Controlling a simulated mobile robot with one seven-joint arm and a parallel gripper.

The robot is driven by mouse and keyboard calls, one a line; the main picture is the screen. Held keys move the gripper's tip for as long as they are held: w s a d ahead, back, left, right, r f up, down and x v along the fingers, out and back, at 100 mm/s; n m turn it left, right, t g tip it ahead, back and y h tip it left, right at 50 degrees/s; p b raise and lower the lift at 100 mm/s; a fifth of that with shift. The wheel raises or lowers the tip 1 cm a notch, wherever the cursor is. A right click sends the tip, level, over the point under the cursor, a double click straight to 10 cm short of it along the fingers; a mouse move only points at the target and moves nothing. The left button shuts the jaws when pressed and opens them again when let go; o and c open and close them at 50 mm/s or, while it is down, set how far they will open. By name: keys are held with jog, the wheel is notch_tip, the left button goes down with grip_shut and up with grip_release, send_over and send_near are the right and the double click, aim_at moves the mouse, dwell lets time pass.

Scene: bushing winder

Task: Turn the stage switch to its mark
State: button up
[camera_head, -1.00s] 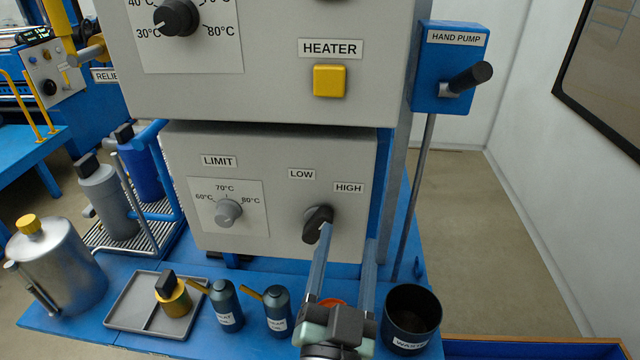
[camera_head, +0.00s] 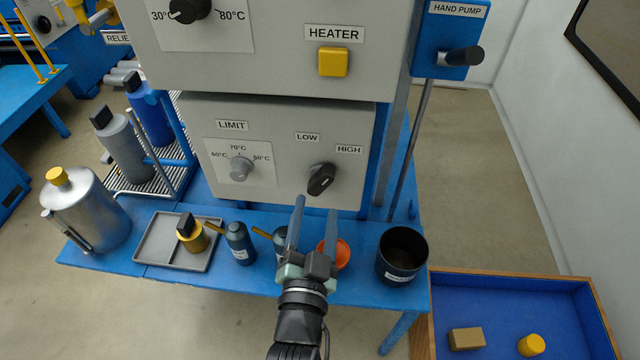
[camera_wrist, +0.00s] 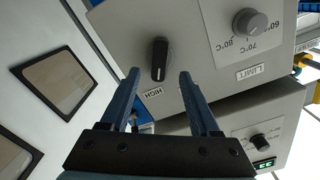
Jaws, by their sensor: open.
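The stage switch (camera_head: 321,178) is a black elongated knob on the lower grey panel, below and between the LOW label (camera_head: 307,137) and HIGH label (camera_head: 349,149). Its upper end leans right, toward HIGH. In the wrist view the switch (camera_wrist: 160,60) stands near upright, above the inverted HIGH label (camera_wrist: 153,92). My gripper (camera_head: 315,207) is open and empty, in front of and below the switch, apart from it. In the wrist view the two blue fingers of my gripper (camera_wrist: 158,76) stand either side of the line to the switch.
The LIMIT dial (camera_head: 240,168) is left of the switch. Below stand small bottles (camera_head: 239,243), an orange bowl (camera_head: 343,252), a dark waste pot (camera_head: 402,254) and a grey tray (camera_head: 160,254). The hand pump (camera_head: 450,40) is upper right.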

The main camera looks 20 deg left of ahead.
aim_at(320, 187)
jog(key=shift+x, duration=3.05)
grip_shut()
